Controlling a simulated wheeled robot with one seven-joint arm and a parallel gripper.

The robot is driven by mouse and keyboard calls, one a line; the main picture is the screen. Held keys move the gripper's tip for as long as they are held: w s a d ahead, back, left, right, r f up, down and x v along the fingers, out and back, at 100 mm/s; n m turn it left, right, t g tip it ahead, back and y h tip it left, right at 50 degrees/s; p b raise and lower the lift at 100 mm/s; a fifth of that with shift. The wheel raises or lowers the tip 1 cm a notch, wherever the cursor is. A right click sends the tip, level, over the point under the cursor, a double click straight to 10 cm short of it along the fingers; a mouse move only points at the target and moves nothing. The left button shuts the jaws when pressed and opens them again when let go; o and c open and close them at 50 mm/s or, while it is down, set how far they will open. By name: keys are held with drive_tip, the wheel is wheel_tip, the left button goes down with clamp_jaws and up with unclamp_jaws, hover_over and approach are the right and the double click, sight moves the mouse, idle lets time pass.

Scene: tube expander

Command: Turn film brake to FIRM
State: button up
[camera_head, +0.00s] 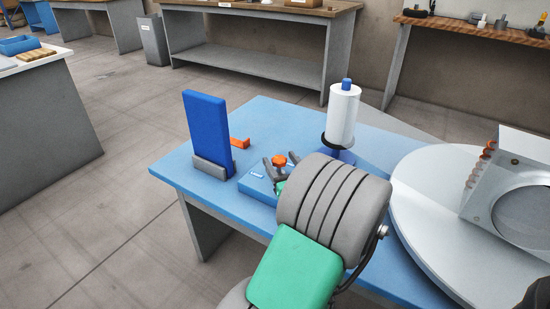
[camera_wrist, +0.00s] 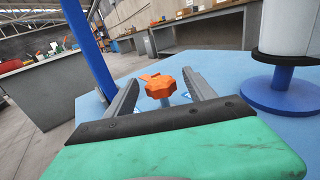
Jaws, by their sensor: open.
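The film brake appears to be the orange lobed knob (camera_head: 279,161) on a small blue base (camera_head: 258,182) with white labels on the blue table. The label text is too small to read. In the wrist view the orange knob (camera_wrist: 160,87) stands between the two grey fingers of my gripper (camera_wrist: 162,90), near their tips. My gripper (camera_head: 278,170) is open, with a finger on each side of the knob; I cannot tell whether either touches it. A white film roll (camera_head: 343,116) stands upright on a blue spindle behind and right of the knob. My arm hides part of the base.
A tall blue panel (camera_head: 207,130) in a grey foot stands left of the knob, with a small orange piece (camera_head: 239,143) beside it. A large pale turntable (camera_head: 420,200) with a grey housing (camera_head: 510,185) is at right. The blue table's front left (camera_head: 180,165) is clear.

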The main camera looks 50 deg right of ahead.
drive_tip(key=x, duration=0.4)
drive_tip(key=shift+b, duration=0.3)
drive_tip(key=shift+s, duration=0.1)
drive_tip(key=c, duration=1.3)
